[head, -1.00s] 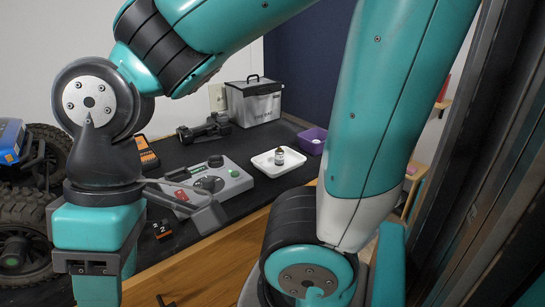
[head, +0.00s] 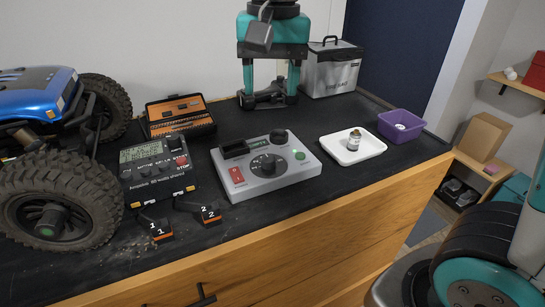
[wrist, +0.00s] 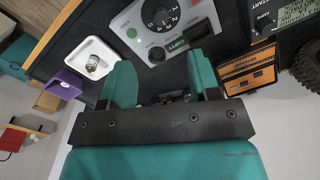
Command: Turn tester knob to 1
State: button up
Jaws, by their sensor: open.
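The tester, a light grey box (head: 296,172), lies on the black desk top in the middle of the head view. Its round black knob (head: 268,164) is at the centre of the top, with a numbered dial around it. In the wrist view, the tester (wrist: 207,10) is at the top, with part of the knob (wrist: 160,14) and its digits visible. I cannot tell which number the knob points to. My gripper (head: 270,92) is open and points down behind the tester, apart from it. Its two teal fingers (wrist: 160,72) hold nothing.
A white tray (head: 374,148) with a small jar, a purple bin (head: 400,136) and a silver case (head: 331,75) are to the right. A charger (head: 157,170) and a blue crawler (head: 40,95) are left.

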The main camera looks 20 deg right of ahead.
jog(key=w+m, duration=0.2)
jog(key=p, duration=0.2)
send_near(268, 158)
notch_tip(268, 158, down, 9)
jog(key=shift+w+a+f, duration=0.1)
jog(key=shift+w+f, duration=0.05)
jog(key=c, duration=0.9)
